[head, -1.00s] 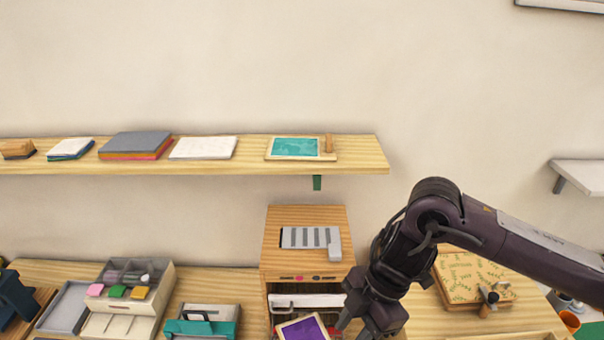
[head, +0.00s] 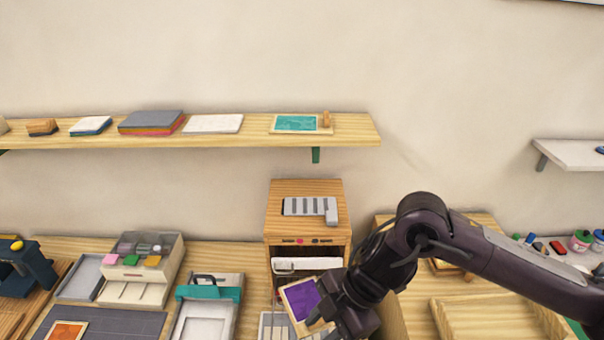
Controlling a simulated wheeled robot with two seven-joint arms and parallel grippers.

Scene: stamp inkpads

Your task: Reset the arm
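My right arm comes in from the right, and its dark gripper (head: 324,316) is in front of the wooden cabinet (head: 307,192). The gripper appears shut on the lower right edge of a purple inkpad (head: 301,298) with a light wooden frame. The pad is tilted and stands in front of the cabinet's lower opening. The fingers are partly hidden by the gripper body and the frame's bottom edge. My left gripper is not in view.
A wall shelf (head: 200,137) holds paper stacks and a teal inkpad (head: 296,123). A beige organizer (head: 142,270) and a teal-clipped board (head: 207,310) stand left of the cabinet. An orange inkpad (head: 66,331) lies on a dark mat. A wooden tray (head: 492,317) is at right.

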